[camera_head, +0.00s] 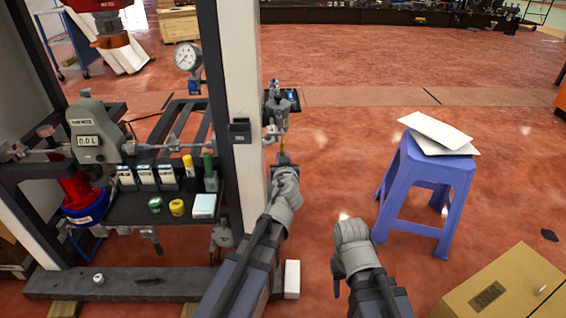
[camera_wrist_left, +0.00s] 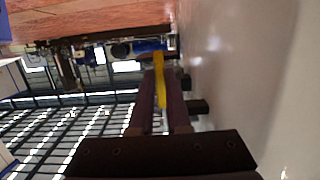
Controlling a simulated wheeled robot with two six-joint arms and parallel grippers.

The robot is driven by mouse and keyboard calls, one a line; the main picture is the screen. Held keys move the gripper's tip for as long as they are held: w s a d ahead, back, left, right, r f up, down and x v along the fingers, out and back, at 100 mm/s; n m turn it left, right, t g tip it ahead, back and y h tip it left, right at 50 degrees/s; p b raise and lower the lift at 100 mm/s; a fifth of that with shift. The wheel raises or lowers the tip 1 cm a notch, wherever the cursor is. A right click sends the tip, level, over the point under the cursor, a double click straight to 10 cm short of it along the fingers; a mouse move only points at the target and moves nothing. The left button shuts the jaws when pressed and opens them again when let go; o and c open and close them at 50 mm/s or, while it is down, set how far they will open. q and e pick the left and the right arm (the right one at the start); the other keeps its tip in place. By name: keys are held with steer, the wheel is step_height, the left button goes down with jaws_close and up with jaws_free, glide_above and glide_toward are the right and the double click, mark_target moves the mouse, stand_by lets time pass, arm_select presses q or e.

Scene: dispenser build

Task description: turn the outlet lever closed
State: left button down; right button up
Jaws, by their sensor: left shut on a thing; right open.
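The outlet lever is a slim yellow handle (camera_head: 283,146) on the grey valve fittings, just right of the white post. In the left wrist view the yellow lever (camera_wrist_left: 159,78) stands between my two dark fingers. My left gripper (camera_head: 284,160) is shut on the lever, and its body hides the lever's lower part in the head view. The fingers also show in the wrist view (camera_wrist_left: 160,98). My right gripper (camera_head: 347,222) is open and empty, low over the floor to the right of the left arm. Its fingertips are hard to make out.
The white post (camera_head: 236,110) stands close beside my left gripper. A rack with a gauge (camera_head: 187,56), a grey meter (camera_head: 92,130) and a dark shelf (camera_head: 130,212) is on the left. A blue stool (camera_head: 454,178) and a cardboard box (camera_head: 500,290) stand right.

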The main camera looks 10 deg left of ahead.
arm_select(q)
steer(key=shift+w, duration=0.1)
stand_by(0.3)
steer(key=c, duration=0.9)
jaws_free()
